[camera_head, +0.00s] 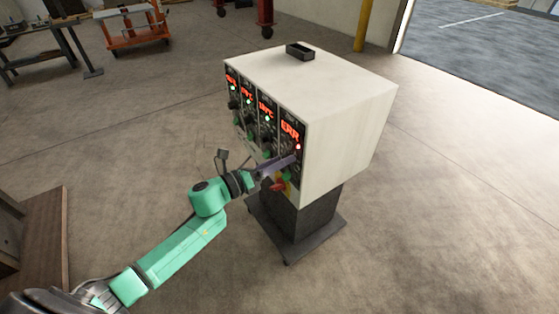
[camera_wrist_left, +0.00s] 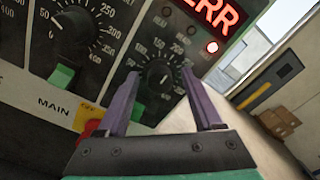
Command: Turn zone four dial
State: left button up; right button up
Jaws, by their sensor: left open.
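The control box (camera_head: 340,110) stands on a dark pedestal, with several dial panels on its front. The rightmost panel, likely zone four, has a red ERR display (camera_head: 290,131) and a lit red lamp; the display also shows in the left wrist view (camera_wrist_left: 218,14). Its black dial (camera_wrist_left: 160,76) sits below, inside a printed number scale. My left gripper (camera_head: 291,162) is at this panel. In the left wrist view, its purple fingers (camera_wrist_left: 164,88) are open, one on each side of the dial. I cannot tell whether they touch it. My right gripper is not in view.
A neighbouring dial (camera_wrist_left: 72,30) and a green switch (camera_wrist_left: 61,77) lie left of the fingers. A red knob on a yellow plate (camera_wrist_left: 88,118) is below, partly hidden. A small black tray (camera_head: 300,51) sits on the box. Open floor surrounds the pedestal (camera_head: 300,215).

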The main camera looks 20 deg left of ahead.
pick_arm(q)
grip_shut()
jog(key=shift+n, duration=0.4)
jog(key=shift+f+n+p, duration=0.15)
jog(key=shift+n+p, duration=2.55)
jog(key=shift+n, duration=3.85)
jog(key=shift+f+n+p, duration=0.15)
jog(key=shift+n+p, duration=2.5)
jog(key=shift+n, duration=3.9)
